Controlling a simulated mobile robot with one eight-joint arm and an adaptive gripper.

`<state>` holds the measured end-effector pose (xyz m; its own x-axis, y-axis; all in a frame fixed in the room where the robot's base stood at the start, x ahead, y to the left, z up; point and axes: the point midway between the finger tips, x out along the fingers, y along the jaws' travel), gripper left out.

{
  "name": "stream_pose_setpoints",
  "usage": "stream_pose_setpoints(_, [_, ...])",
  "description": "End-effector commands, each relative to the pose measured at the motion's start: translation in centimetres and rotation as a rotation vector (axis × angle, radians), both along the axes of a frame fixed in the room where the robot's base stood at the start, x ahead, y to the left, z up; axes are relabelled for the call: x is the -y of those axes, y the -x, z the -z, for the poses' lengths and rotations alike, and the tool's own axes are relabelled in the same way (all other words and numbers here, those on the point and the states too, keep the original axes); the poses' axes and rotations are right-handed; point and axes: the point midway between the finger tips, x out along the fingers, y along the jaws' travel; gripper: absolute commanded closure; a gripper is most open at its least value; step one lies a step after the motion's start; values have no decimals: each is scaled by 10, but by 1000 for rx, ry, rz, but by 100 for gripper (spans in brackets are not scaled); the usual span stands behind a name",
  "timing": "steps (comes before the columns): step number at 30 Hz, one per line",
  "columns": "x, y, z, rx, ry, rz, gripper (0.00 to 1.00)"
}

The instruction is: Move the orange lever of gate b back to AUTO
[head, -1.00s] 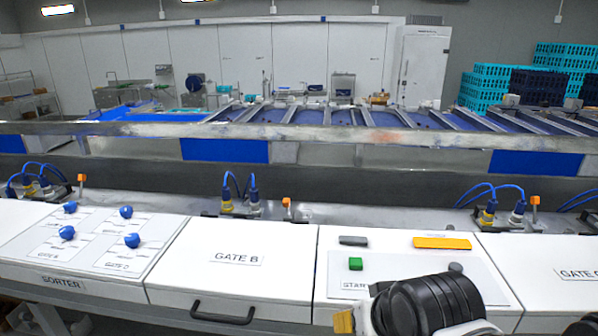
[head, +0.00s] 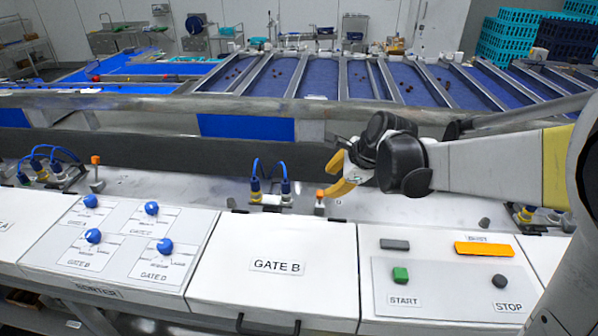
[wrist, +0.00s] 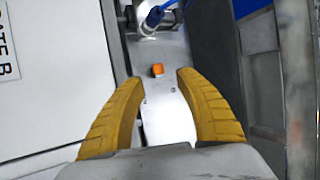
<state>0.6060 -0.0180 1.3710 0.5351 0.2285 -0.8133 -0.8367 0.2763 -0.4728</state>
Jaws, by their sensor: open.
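The orange lever (head: 320,193) of gate B is a small orange cap on a short post, on the metal ledge behind the white GATE B box (head: 270,285). It also shows in the wrist view (wrist: 157,69), just beyond and between my fingertips. My gripper (head: 338,175) has yellow fingers and is open and empty. In the head view it hangs above and slightly right of the lever, apart from it. In the wrist view the fingers (wrist: 160,85) are spread either side of the lever's line. I cannot read any AUTO marking.
Blue cables with connectors (head: 270,188) stand just left of the lever. A dark wall (head: 150,150) and a metal rail (head: 200,105) run behind the ledge. A sorter panel (head: 125,240) with blue knobs is left; a START/STOP panel (head: 440,285) is right. Another orange lever (head: 96,160) stands far left.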

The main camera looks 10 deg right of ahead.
Motion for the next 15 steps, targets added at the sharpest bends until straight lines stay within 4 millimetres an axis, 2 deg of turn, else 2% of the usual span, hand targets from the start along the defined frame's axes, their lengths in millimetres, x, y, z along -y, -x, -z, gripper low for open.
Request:
stream_pose_setpoints(9, [-14,-33,49,0,3,-4,59])
stream_pose_setpoints(15, [-21,-48,72,1,3,-4,59])
